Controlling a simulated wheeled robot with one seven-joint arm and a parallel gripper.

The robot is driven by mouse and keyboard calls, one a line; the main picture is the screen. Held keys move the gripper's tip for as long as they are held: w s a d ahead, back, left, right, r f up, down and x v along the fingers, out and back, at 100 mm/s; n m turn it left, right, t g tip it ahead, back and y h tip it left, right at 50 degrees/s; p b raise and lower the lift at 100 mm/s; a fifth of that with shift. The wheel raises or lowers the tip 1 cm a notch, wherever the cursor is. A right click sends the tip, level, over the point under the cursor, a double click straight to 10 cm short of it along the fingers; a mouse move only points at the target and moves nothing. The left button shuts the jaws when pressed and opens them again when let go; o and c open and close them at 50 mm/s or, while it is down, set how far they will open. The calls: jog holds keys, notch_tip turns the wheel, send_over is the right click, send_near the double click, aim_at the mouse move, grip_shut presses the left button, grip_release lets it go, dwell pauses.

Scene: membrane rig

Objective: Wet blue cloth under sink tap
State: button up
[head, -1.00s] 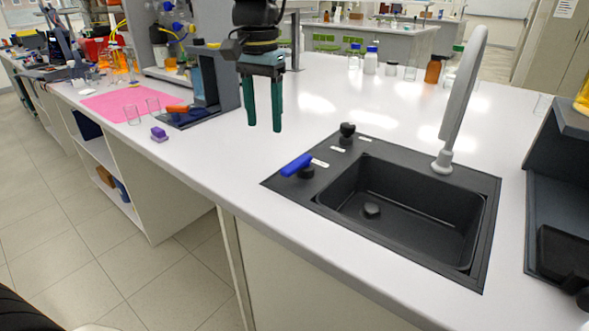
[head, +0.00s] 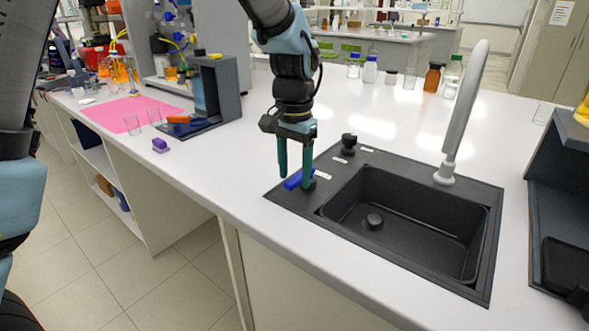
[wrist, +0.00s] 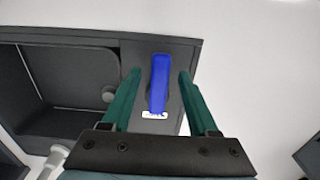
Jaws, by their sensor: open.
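My gripper (head: 294,180) is open at the left edge of the black sink (head: 350,248). Its two green fingers stand on either side of a blue lever (head: 291,181) on the sink rim. In the wrist view the blue lever (wrist: 159,82) lies between the fingers (wrist: 160,73) with a gap on each side. The grey tap (head: 465,110) rises behind the sink at the right. No water shows. The basin holds only a round black drain piece (head: 374,221). I cannot make out a blue cloth in these views.
A second black knob (head: 349,141) stands on the rim behind the lever. A dark rack (head: 560,220) is at the right. A purple block (head: 160,145), glass beakers and a pink mat (head: 128,113) are at the left. Bottles stand at the back. The white counter between is clear.

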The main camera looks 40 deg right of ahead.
jog(key=shift+f, duration=0.15)
grip_shut()
dwell(0.4)
dwell(1.0)
